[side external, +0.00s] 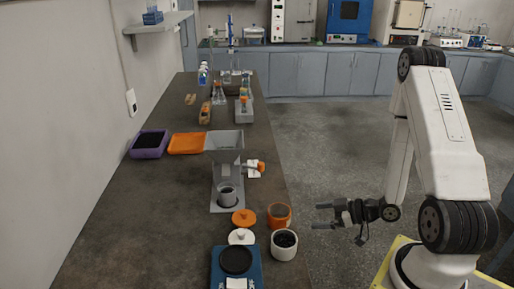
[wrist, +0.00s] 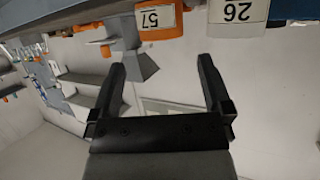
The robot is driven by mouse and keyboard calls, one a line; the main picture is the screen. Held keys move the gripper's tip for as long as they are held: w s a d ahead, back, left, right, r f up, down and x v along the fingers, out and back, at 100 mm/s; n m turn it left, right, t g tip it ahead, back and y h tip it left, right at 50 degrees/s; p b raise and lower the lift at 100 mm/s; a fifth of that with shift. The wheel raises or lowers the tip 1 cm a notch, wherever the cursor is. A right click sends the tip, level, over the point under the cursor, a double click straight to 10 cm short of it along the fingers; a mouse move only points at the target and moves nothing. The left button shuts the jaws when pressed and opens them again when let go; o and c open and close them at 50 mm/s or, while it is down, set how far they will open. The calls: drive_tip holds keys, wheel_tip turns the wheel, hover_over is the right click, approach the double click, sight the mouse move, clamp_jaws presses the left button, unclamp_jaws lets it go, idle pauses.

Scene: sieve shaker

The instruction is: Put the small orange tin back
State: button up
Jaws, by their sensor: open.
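The small orange tin (side external: 279,216) stands lidless on the dark bench near its right edge; it has a pale label, and its inside looks dark. In the wrist view, which is upside down, an orange tin (wrist: 165,34) with a label reading 57 shows at the top, ahead of the jaws. My gripper (side external: 319,216) is open and empty, just right of the orange tin and apart from it. Its two fingers (wrist: 161,65) are spread in the wrist view.
An orange lid (side external: 243,217) and a white lid (side external: 241,237) lie left. A blue scale (side external: 219,281), grey hopper device (side external: 224,157), orange tray (side external: 187,143) and purple tray (side external: 135,153) share the bench.

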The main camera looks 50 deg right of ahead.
drive_tip(key=w+r+m+g+h, duration=0.2)
drive_tip(key=w+r+g+h, duration=0.2)
drive_tip(key=w+g+h, duration=0.15)
drive_tip(key=s+a+r+m+g, duration=0.2)
drive_tip(key=s+a+r+g, duration=0.2)
drive_tip(key=a, duration=0.6)
wheel_tip(320, 180, up, 2)
drive_tip(key=shift+s+a+r+m, duration=0.25)
drive_tip(key=shift+a+m, duration=0.05)
drive_tip(key=shift+a, duration=0.1)
